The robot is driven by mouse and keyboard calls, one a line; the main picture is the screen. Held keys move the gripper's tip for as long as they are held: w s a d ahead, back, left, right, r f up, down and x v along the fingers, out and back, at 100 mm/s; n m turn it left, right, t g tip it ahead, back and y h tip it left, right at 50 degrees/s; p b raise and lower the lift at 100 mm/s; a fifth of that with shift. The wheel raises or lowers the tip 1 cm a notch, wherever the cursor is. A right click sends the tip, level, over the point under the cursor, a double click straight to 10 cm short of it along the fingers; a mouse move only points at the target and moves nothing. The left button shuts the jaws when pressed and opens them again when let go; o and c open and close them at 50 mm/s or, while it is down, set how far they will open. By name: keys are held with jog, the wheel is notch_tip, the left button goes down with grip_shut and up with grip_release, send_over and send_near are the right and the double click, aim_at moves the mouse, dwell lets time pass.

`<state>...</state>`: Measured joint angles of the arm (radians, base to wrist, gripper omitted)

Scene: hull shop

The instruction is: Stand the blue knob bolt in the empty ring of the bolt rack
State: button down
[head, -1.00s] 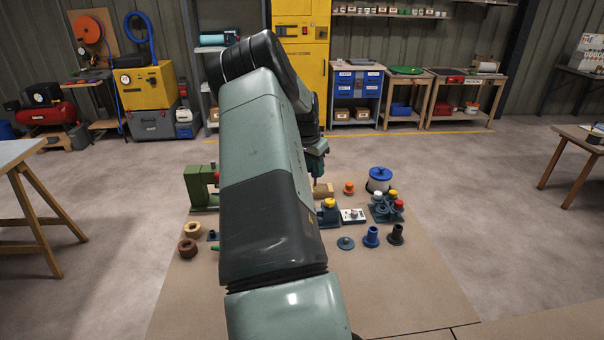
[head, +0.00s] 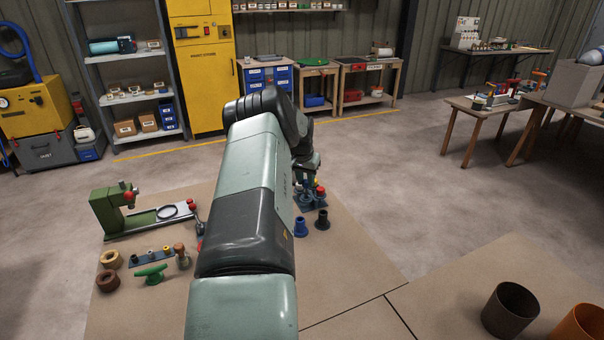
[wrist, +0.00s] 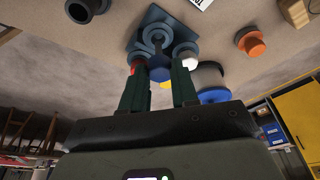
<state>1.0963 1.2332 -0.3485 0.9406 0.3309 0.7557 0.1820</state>
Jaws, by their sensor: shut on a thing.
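The bolt rack (wrist: 137,42) is a dark blue-grey plate with raised rings. It shows in the wrist view beyond my fingertips and in the head view (head: 318,207), partly behind my arm. My gripper (wrist: 159,69) is shut on the blue knob bolt (wrist: 160,75), whose blue knob shows between the two green fingers. The bolt is lined up close to an open-looking ring (wrist: 157,36); I cannot tell whether its shank is inside. A red knob (wrist: 137,66), a white knob (wrist: 190,62) and a yellow knob (wrist: 167,86) stand around it in the rack.
A blue flanged piece (head: 300,228) and a black one (head: 322,220) stand just in front of the rack. An orange knob (wrist: 253,43) and a blue-rimmed spool (wrist: 212,96) are near it.

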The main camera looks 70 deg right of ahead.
aim_at(305, 184)
jog(key=shift+f, duration=1.65)
jog(key=shift+f, duration=0.6)
jog(key=c, duration=1.1)
grip_release()
jog(key=shift+c, duration=0.2)
jog(key=v, duration=1.1)
